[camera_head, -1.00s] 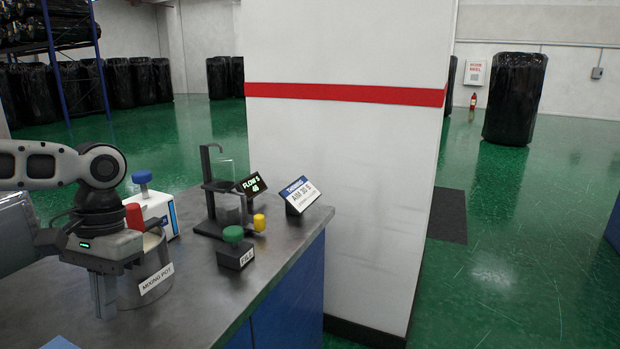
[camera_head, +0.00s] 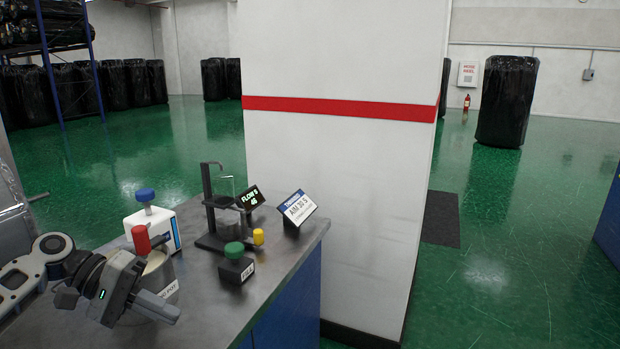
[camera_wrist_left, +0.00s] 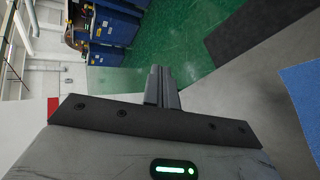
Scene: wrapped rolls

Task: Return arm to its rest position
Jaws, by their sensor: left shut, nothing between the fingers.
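My left arm comes in from the left in the head view. Its gripper (camera_head: 157,306) is tilted, with its fingers pointing right, in front of the mixing pot (camera_head: 160,272) and overlapping it in the picture. The fingers are together and empty; they also show closed in the left wrist view (camera_wrist_left: 162,88). The pot stands on the grey counter (camera_head: 215,318), its label partly hidden by the gripper. My right gripper is not in view.
A white pillar (camera_head: 340,170) rises behind the counter. Black wrapped rolls (camera_head: 505,100) stand on the green floor.

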